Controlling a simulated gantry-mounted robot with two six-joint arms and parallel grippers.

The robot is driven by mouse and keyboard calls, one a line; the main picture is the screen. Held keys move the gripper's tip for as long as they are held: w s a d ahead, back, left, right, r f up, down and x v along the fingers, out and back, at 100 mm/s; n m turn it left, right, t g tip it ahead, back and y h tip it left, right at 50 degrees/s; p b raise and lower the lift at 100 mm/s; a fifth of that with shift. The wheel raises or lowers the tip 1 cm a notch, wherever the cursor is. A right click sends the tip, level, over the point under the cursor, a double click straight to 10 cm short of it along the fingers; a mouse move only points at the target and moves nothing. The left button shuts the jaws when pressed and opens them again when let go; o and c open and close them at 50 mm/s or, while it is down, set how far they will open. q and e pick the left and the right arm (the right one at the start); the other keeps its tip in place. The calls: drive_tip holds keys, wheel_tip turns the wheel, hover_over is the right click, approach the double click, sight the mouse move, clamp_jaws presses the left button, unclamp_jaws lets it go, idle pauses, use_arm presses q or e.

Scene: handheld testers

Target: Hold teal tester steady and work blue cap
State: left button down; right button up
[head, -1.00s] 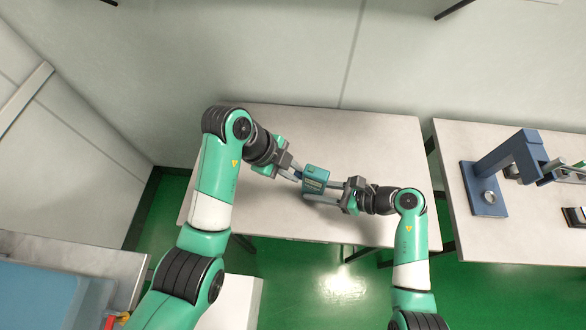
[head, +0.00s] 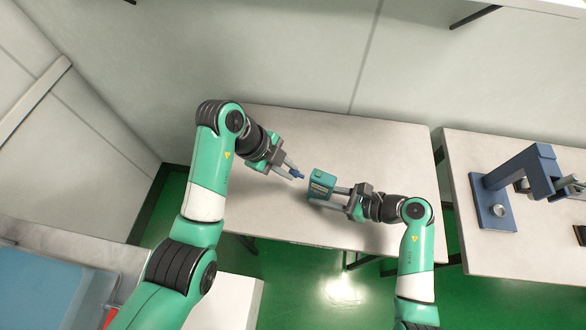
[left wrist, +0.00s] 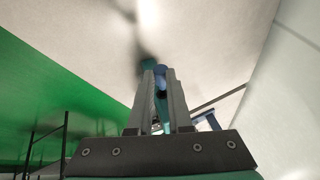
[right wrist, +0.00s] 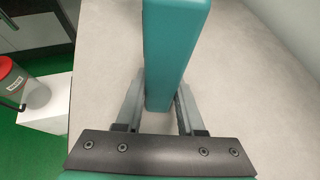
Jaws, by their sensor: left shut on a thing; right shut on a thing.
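The teal tester (head: 322,183) is a boxy handheld unit with a label, held above the middle of the table. My right gripper (head: 330,196) is shut on it; in the right wrist view the teal body (right wrist: 175,55) stands between the fingers. The blue cap (head: 297,174) is at the fingertips of my left gripper (head: 290,172), which is shut on it. The cap is apart from the tester, with a small gap between them. In the left wrist view the blue cap (left wrist: 160,72) shows between the fingertips, and the tester is mostly hidden behind the fingers.
The pale table (head: 385,145) is otherwise bare. A second table on the right holds a blue press-like fixture (head: 492,205).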

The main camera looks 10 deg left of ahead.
use_arm(q)
drive_tip(key=shift+w+a, duration=0.25)
drive_tip(key=shift+a, duration=0.6)
use_arm(e)
drive_tip(key=o, duration=1.1)
drive_tip(key=shift+c, duration=0.2)
drive_tip(key=v, duration=1.2)
drive_tip(key=shift+d, duration=0.1)
